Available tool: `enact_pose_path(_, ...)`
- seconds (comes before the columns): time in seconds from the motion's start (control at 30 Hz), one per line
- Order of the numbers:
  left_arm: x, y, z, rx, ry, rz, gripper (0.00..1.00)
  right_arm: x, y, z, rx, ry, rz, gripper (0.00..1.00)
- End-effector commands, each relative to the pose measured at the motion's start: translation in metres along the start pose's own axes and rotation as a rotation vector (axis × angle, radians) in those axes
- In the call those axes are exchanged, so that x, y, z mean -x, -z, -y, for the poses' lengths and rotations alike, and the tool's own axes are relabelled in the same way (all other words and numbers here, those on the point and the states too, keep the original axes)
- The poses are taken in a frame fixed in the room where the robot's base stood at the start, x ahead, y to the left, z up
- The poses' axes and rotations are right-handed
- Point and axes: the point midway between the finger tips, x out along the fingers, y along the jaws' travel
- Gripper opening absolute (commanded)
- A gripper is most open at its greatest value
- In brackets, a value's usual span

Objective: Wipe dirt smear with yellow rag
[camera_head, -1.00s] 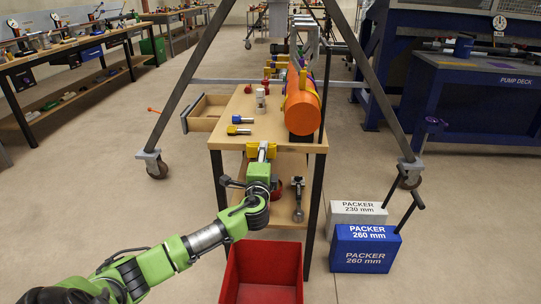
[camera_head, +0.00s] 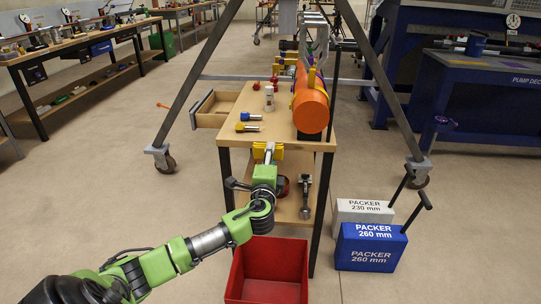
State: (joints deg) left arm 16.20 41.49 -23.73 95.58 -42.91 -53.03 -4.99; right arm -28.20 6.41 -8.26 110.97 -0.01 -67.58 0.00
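My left arm comes in from the lower left, and its gripper (camera_head: 268,152) is at the near edge of the wooden table (camera_head: 270,138). Yellow material (camera_head: 259,151) shows on both sides of the fingertips. It may be the yellow rag, but it is too small to tell whether the fingers are closed on it. An orange pipe (camera_head: 311,105) lies along the right side of the table. I cannot make out a dirt smear. My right gripper is not in view.
A yellow-ended tool (camera_head: 247,127), a blue-ended tool (camera_head: 249,116) and a pale cylinder (camera_head: 269,98) are on the table. A drawer (camera_head: 213,110) stands open at left. A red bin (camera_head: 270,270) and packer boxes (camera_head: 370,247) are on the floor. Frame legs (camera_head: 197,75) flank the table.

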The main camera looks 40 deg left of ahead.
Motion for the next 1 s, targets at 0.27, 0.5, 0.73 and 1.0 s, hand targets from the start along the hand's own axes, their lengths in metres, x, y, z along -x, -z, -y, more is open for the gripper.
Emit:
enact_pose_path(0.27, 0.000, 0.000, 0.000, 0.000, 0.000, 0.000, 0.01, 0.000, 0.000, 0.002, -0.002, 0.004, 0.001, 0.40)
enact_pose_path(0.5, 0.002, 0.005, -0.002, 0.002, 0.000, -0.002, 0.01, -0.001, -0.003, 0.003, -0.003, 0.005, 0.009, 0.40)
enact_pose_path(0.73, 0.019, 0.053, -0.009, 0.010, 0.002, -0.006, 0.01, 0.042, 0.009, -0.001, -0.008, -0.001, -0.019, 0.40)
enact_pose_path(1.0, 0.044, 0.106, -0.004, 0.006, 0.003, -0.003, 0.01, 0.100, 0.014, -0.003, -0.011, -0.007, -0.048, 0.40)
